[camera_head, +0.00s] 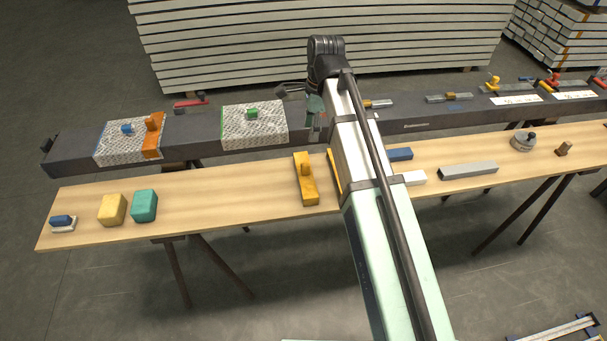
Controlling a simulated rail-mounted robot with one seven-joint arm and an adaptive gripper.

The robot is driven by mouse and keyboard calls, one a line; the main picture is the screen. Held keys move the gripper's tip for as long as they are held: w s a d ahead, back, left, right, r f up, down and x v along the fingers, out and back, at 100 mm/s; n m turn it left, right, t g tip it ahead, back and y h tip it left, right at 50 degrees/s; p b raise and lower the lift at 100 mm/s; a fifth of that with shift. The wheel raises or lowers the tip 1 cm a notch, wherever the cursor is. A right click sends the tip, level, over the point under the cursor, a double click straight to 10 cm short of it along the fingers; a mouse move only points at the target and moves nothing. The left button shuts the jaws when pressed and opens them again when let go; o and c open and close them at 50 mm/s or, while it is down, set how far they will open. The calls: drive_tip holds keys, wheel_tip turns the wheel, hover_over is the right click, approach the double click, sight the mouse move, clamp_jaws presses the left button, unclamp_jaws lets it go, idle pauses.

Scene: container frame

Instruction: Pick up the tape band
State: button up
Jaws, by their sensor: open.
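No object is marked clearly as the tape band. One candidate is an orange strip with an orange knob (305,185) lying on the wooden plank, just left of my arm. A similar orange strip with a knob (152,139) lies across the dark beam at the right edge of a grey patterned sheet (115,148). My gripper (290,93) is small in view and partly hidden by my arm. It is open near the dark beam, right of the second patterned sheet (240,133), apart from both orange strips.
The wooden plank (240,190) holds yellow (112,210) and teal (144,206) blocks at left and a grey bar (468,170) at right. The dark beam (190,132) runs behind it. My arm hides part of both. Stacked white panels (240,50) stand behind.

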sight(306, 164)
drive_tip(key=f+p, duration=0.1)
drive_tip(key=f, duration=0.4)
drive_tip(key=a+f+p, duration=0.1)
drive_tip(key=f, duration=0.4)
drive_tip(key=f+p, duration=0.1)
drive_tip(key=f, duration=0.4)
drive_tip(key=shift+s+a+f, duration=0.25)
drive_tip(key=shift+a+f, duration=0.1)
clamp_jaws()
